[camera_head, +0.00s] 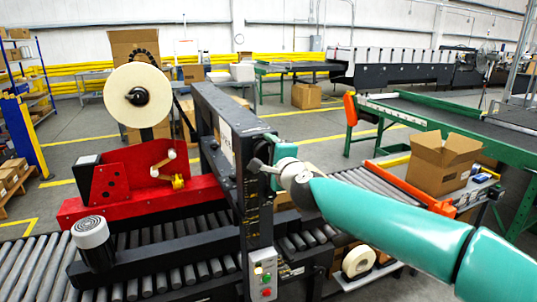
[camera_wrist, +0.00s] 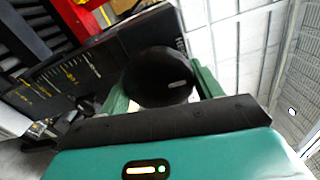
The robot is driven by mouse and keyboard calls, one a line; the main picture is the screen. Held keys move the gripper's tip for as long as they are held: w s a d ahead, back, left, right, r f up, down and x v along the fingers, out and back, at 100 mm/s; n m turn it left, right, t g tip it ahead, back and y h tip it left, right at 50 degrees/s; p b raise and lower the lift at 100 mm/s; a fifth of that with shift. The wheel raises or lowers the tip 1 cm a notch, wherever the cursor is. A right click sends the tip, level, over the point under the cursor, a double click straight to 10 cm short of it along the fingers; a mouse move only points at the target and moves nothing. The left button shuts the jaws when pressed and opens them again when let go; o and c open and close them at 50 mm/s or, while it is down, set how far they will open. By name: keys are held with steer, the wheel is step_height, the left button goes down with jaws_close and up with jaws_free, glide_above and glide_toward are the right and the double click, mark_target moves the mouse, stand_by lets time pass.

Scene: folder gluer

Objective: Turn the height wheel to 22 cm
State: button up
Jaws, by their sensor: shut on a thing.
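The height wheel is a round black disc (camera_wrist: 160,76) with a small pale mark on its face, in the middle of the wrist view. My gripper (camera_wrist: 163,88) has its green fingers on either side of the wheel, shut on it. In the head view my gripper (camera_head: 270,170) is at the black upright of the machine, and the wheel there is mostly hidden. A scale (camera_wrist: 70,75) with yellow and white marks runs along the black upright beside the wheel; its numbers are too small to read. The scale also shows faintly in the head view (camera_head: 252,205).
A control box with green and red buttons (camera_head: 265,278) is on the upright below my gripper. A red tape unit with a white roll (camera_head: 118,95) stands left over the roller conveyor (camera_head: 160,285). An open carton (camera_head: 440,165) stands right, behind my arm.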

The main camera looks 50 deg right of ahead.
stand_by(0.4)
steer(key=o, duration=1)
steer(key=v, duration=1.4)
steer(key=shift+f, duration=0.1)
